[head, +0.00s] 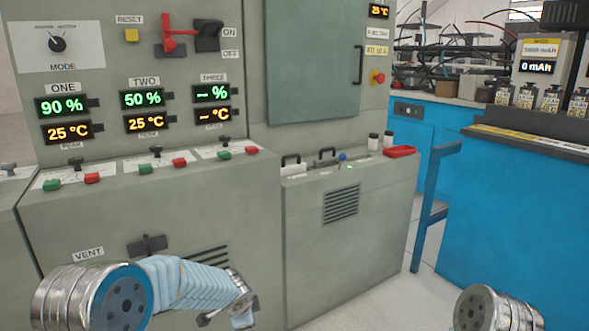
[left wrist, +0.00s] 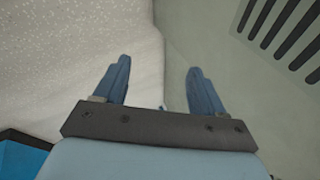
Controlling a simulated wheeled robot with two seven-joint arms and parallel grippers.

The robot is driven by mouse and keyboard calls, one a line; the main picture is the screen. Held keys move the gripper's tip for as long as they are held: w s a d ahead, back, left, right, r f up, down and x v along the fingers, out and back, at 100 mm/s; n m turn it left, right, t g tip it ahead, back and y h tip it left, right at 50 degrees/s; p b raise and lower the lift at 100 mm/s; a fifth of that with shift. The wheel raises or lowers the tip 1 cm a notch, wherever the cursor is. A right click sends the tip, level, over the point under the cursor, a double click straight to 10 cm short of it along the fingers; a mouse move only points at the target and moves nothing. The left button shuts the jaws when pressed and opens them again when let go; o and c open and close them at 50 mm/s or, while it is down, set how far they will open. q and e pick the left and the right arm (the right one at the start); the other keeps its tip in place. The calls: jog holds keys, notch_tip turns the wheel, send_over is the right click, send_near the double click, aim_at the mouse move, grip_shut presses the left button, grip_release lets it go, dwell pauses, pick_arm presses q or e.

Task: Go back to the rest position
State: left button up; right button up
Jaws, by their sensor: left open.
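My left gripper (left wrist: 158,78) shows in the left wrist view with its two blue-grey fingers spread apart and nothing between them. Below the fingers are a pale floor and the grey-green side of a cabinet with dark vent slots. In the head view my left arm comes in at the lower left, in front of the grey cabinet (head: 130,225), and bends down at the wrist; the fingers cannot be made out there. Of my right arm only a silver joint shows at the bottom right; its gripper is out of frame.
The control panel has a red switch (head: 170,40) and displays reading 90 % and 50 %. A blue bench (head: 515,215) with small bottles stands at the right. Open floor (head: 370,305) lies between cabinet and bench.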

pick_arm(q)
jog(key=s+d+f+n+g+h, duration=0.3)
jog(key=s+f+n, duration=0.5)
jog(key=s+f, duration=0.9)
jog(key=s+f+n+g, duration=0.1)
jog(key=s+f+n, duration=0.1)
jog(key=s+n, duration=0.2)
jog(key=s+a+f+n+h, duration=0.1)
jog(key=s+n, duration=0.3)
jog(key=s, duration=0.6)
jog(key=shift+a+f+g, duration=0.2)
jog(key=shift+f+g, duration=0.2)
jog(key=shift+f, duration=0.45)
